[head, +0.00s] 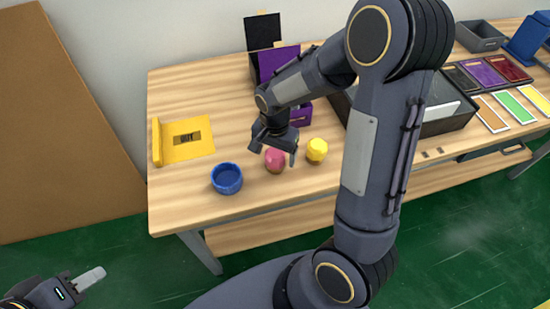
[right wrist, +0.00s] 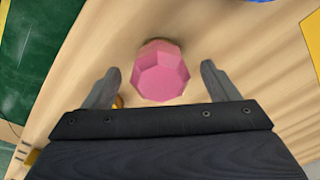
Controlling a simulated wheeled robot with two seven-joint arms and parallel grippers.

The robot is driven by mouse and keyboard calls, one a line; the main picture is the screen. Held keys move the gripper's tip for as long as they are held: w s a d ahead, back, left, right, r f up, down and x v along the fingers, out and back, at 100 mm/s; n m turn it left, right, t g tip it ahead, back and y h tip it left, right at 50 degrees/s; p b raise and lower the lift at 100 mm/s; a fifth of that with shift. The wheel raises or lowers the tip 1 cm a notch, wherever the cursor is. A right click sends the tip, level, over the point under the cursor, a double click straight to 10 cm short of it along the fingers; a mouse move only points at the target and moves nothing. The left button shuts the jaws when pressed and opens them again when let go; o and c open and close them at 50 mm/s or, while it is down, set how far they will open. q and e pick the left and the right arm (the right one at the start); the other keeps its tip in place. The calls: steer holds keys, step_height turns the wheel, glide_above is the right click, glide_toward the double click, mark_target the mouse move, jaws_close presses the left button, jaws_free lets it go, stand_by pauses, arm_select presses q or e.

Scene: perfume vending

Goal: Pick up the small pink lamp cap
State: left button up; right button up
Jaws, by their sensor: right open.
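The small pink lamp cap (head: 274,160) stands on the wooden table, between a blue cup and a yellow cap. In the right wrist view the pink cap (right wrist: 160,72) shows its faceted top, just ahead of and between the two fingers. My right gripper (head: 275,155) is open above the cap, with a finger to either side in the picture; I cannot tell whether the fingertips are level with it. In the right wrist view the gripper (right wrist: 161,82) holds nothing. My left gripper (head: 85,283) is at the lower left, away from the table; its jaw state is unclear.
A blue round cup (head: 227,178) stands left of the cap, and a yellow cap (head: 317,150) close on its right. A yellow tray (head: 188,138) lies at the left. A purple box (head: 300,112) and a dark bin (head: 440,122) stand behind. Coloured panels (head: 512,110) lie at the right.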

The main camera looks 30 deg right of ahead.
steer(key=c, duration=1.1)
